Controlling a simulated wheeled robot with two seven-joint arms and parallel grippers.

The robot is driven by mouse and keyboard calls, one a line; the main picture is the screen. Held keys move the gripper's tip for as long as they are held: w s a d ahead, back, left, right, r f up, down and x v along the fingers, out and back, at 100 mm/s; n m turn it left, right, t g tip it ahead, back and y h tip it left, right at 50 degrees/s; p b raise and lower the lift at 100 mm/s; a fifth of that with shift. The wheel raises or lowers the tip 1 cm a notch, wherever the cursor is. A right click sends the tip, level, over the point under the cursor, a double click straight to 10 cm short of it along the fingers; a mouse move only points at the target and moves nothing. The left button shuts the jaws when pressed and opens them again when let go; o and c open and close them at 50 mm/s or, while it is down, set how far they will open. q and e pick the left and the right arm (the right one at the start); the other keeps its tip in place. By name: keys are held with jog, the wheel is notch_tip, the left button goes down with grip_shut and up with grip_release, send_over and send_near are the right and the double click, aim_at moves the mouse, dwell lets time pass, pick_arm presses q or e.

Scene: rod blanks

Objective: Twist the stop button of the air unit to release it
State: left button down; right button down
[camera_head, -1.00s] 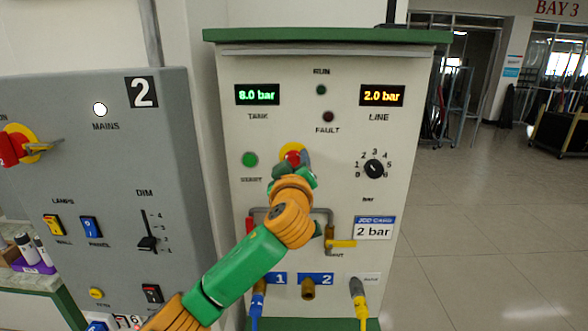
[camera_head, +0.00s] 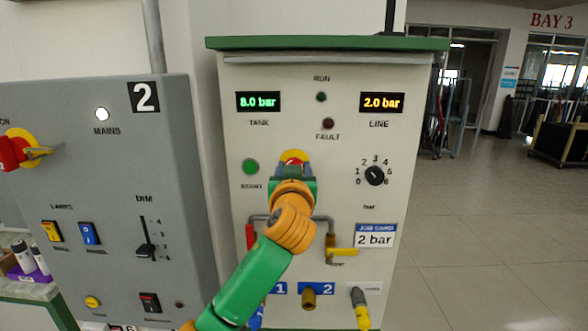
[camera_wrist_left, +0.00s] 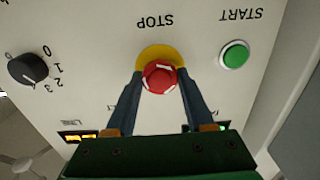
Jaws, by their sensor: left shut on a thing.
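The stop button is a red mushroom knob on a yellow backing on the front of the air unit (camera_head: 335,60). In the head view only the top of the stop button (camera_head: 293,157) shows above my left gripper (camera_head: 293,172), whose wrist hides the rest. In the left wrist view, which is upside down, the stop button (camera_wrist_left: 159,77) sits between the two finger tips of my left gripper (camera_wrist_left: 160,80), one on each side of the red cap. The left gripper is shut on it. My right gripper is not in view.
A green start button (camera_head: 250,166) is left of the stop button and a black rotary knob (camera_head: 374,176) is right. A grey pipe and yellow-handled valve (camera_head: 341,253) lie below. A grey mains panel (camera_head: 120,200) stands at the left.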

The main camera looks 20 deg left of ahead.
pick_arm(q)
jog(key=shift+r, duration=0.25)
jog(key=shift+c, duration=2)
grip_release()
jog(key=shift+o, duration=0.7)
jog(key=shift+w+f, duration=0.15)
jog(key=shift+f, duration=0.05)
jog(key=b+v, duration=0.4)
jog(key=v, duration=0.3)
